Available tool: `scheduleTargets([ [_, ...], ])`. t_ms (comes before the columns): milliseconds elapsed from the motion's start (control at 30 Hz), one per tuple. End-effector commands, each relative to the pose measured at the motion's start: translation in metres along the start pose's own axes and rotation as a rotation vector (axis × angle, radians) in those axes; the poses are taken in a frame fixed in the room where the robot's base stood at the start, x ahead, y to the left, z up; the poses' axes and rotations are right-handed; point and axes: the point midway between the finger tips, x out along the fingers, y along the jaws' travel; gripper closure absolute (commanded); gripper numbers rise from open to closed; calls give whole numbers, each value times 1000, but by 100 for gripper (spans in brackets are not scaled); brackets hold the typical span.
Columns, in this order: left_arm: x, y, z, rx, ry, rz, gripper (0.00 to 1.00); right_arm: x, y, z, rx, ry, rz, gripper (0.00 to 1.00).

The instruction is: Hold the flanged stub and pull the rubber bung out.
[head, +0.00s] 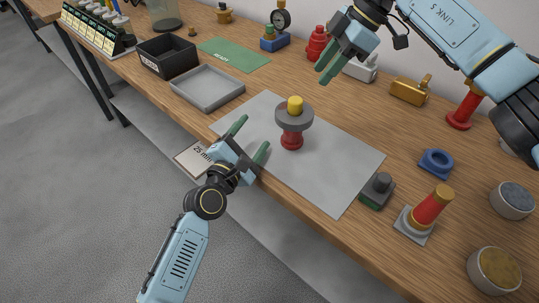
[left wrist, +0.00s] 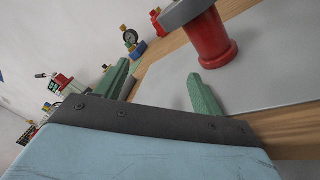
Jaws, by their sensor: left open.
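The flanged stub (head: 292,139) stands upright on the grey mat, with a red body and a wide grey flange (head: 294,119) at its top. The yellow rubber bung (head: 295,105) sits in the top of it. My left gripper (head: 251,136) is open and empty, just left of the stub at the bench's front edge, not touching it. In the left wrist view the red stub (left wrist: 208,40) is beyond the fingers; its top and bung are cut off. My right gripper (head: 321,77) is empty above the back of the mat, its fingers apart, up and right of the bung.
The grey mat (head: 335,175) is mostly clear around the stub. A grey tray (head: 207,88) and black bin (head: 167,56) are left.

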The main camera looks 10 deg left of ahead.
Motion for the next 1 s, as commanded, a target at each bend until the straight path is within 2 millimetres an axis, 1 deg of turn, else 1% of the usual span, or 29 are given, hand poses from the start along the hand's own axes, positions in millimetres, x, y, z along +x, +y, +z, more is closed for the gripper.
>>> scheduleTargets([
  [33,-6,-9,11,-152,-3,-15,32,0,0,0,0,0,0,64],
  [100,-13,-19,23,-353,-6,-39,32,0,0,0,0,0,0,64],
  [200,-22,-30,36,-593,-7,-66,32,0,0,0,0,0,0,64],
  [333,-30,-37,46,-797,-8,-85,32,0,0,0,0,0,0,64],
  [467,-32,-40,51,-885,-8,-94,32,0,0,0,0,0,0,64],
  [567,-24,-40,52,-899,-10,-95,32,0,0,0,0,0,0,64],
  [667,-10,-41,53,-897,-12,-96,32,0,0,0,0,0,0,64],
  [1000,56,-47,55,-892,-10,-98,32,0,0,0,0,0,0,64],
])
